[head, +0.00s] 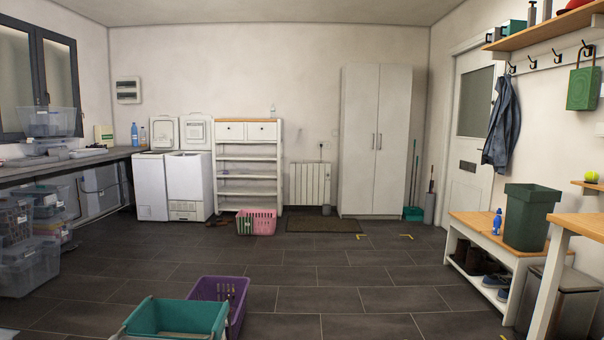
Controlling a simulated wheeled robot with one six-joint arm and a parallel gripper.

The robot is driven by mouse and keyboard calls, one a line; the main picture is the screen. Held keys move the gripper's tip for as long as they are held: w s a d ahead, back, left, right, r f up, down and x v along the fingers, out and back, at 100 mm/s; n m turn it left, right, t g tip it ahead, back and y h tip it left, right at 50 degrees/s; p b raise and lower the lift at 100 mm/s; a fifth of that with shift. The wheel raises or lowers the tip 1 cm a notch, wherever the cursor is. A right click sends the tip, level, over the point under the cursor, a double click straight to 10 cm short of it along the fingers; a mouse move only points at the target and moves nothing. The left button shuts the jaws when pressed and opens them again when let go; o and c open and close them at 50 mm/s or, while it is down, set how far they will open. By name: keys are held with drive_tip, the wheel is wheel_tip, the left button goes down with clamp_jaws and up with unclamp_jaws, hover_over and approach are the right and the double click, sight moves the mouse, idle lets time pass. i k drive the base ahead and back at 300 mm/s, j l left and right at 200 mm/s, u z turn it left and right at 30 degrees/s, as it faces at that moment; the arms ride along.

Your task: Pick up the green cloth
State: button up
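I cannot make out a green cloth anywhere in the head view. Two white top-loading washers stand side by side at the back left, the left one (151,188) and the right one (186,180), both with lids raised. The inside of their drums is hidden. A teal basket (175,318) is on the floor at the bottom of the picture, partly cut off; I see no cloth in it. My gripper is not in view.
A purple basket (236,292) stands right behind the teal one. A pink basket (256,223) is by the white shelf unit (248,166). A bench (490,232) with a dark green bin (528,217) lines the right. The middle floor is clear.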

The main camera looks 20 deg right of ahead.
sight(244, 224)
drive_tip(key=i+l+z, duration=0.25)
drive_tip(key=i+l, duration=0.2)
drive_tip(key=i+l+z, duration=0.2)
drive_tip(key=i, duration=0.25)
drive_tip(key=i+l, duration=0.15)
drive_tip(key=i, duration=0.95)
drive_tip(key=i+l, duration=0.15)
drive_tip(key=i, duration=1)
drive_tip(key=i+l, duration=0.1)
drive_tip(key=i, duration=1.85)
drive_tip(key=i+u, duration=0.1)
drive_tip(key=i, duration=0.7)
drive_tip(key=i+u, duration=0.25)
drive_tip(key=i, duration=0.3)
drive_tip(key=i+u, duration=0.25)
drive_tip(key=i, duration=0.3)
drive_tip(key=i+l+u, duration=0.25)
drive_tip(key=i, duration=0.3)
drive_tip(key=i+j+z, duration=0.15)
drive_tip(key=i+j, duration=0.3)
drive_tip(key=i, duration=0.2)
drive_tip(key=i+j+z, duration=0.1)
drive_tip(key=i+j, duration=0.4)
drive_tip(key=i, duration=0.1)
